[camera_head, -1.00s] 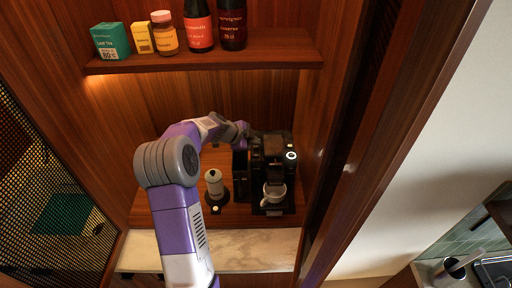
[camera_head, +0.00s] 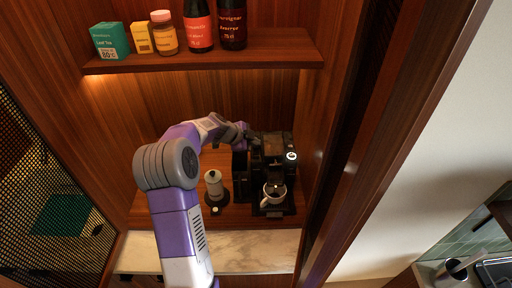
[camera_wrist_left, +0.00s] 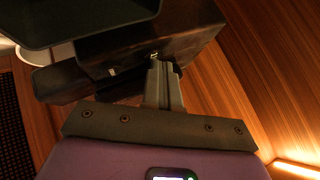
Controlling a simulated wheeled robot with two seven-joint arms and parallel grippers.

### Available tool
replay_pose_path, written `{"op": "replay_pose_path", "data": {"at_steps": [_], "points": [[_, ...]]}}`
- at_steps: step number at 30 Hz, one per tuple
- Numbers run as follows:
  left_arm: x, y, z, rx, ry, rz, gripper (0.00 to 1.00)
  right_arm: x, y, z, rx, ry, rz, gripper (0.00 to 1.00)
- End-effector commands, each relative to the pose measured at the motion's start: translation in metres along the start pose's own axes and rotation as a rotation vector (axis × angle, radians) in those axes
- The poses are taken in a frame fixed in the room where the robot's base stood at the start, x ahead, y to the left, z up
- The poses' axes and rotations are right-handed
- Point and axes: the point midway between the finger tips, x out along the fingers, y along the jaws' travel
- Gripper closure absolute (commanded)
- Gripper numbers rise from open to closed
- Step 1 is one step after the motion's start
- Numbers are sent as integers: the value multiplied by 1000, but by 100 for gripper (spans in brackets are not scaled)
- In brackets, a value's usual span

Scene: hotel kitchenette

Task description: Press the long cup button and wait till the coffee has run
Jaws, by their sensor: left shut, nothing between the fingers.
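The black coffee machine (camera_head: 274,148) stands on the wooden counter in the niche, with a lit white ring (camera_head: 291,156) on its front right. A white cup (camera_head: 273,193) stands upright on the drip tray (camera_head: 274,210) under the spout; its inside looks dark. My left gripper (camera_head: 245,131) is shut and empty at the machine's upper left. In the left wrist view its fingers (camera_wrist_left: 161,66) end close to the dark machine body (camera_wrist_left: 150,45); I cannot tell whether they touch. The long cup button cannot be made out. My right gripper is not in view.
A white canister on a dark base (camera_head: 214,184) stands left of the machine. Above, a shelf (camera_head: 205,62) holds boxes, a jar and two bottles. The niche's right wall is close to the machine. The pale marble ledge (camera_head: 255,252) in front is clear.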

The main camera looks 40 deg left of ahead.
Motion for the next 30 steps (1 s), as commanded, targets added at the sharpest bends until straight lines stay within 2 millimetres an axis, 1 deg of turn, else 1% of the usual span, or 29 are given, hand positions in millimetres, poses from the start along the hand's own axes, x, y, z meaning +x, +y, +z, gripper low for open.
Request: {"op": "replay_pose_path", "data": {"at_steps": [8,19,30], "points": [[-9,-6,-6,0,0,0,100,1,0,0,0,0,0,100],[-12,-9,-8,0,0,-1,100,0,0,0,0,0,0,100],[-37,-27,-27,1,0,-1,100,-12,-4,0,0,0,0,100]]}}
